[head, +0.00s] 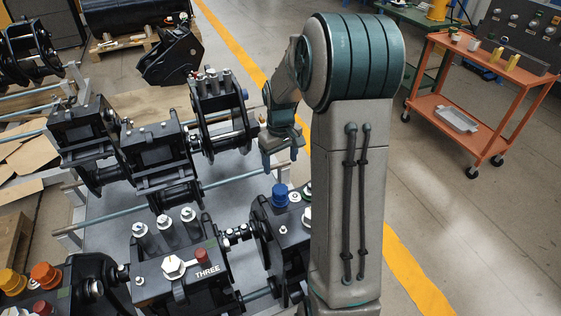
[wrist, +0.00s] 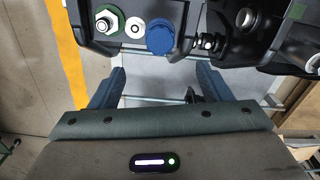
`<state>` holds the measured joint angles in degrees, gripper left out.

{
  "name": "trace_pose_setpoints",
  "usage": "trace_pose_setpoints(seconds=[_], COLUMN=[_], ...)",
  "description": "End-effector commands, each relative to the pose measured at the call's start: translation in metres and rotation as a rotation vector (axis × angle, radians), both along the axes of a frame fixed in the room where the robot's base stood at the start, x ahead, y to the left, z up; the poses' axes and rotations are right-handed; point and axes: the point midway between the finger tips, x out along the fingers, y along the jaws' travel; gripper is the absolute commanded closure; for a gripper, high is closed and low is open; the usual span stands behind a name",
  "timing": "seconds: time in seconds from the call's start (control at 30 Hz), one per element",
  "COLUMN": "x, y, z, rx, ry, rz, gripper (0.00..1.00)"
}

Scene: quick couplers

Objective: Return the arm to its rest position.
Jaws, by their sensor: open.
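My gripper (head: 281,160) is in the head view, left of my upright arm link, pointing down near the rack of black couplers. In the wrist view its two blue-grey fingers (wrist: 158,88) are spread apart with nothing between them. A coupler with a blue cap (wrist: 160,37) and a green-ringed nut (wrist: 108,20) lies just beyond the fingertips in the wrist view, apart from them. The blue cap also shows in the head view (head: 280,194), below the gripper. Part of that coupler is hidden behind my arm.
The coupler marked THREE (head: 180,268) stands front left of the gripper; several more couplers stand on the grey rack behind. Orange and yellow caps (head: 45,275) are at lower left. An orange cart (head: 470,100) stands at right. Open floor with a yellow line (head: 418,280) lies between.

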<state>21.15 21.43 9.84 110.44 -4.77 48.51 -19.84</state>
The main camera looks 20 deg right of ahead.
Motion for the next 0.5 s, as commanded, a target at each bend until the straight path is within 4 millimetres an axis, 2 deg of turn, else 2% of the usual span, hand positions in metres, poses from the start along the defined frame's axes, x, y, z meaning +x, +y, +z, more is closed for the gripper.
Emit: trace_pose_setpoints(seconds=[0.3,0.37,0.5], x=[-0.002,-0.005,-0.025], y=[0.002,0.005,0.021], z=[0.002,0.008,0.033], rx=[-0.003,-0.007,-0.026], ry=[-0.003,-0.008,-0.035], rz=[-0.001,-0.004,-0.021], gripper=[0.29,0.29,0.29])
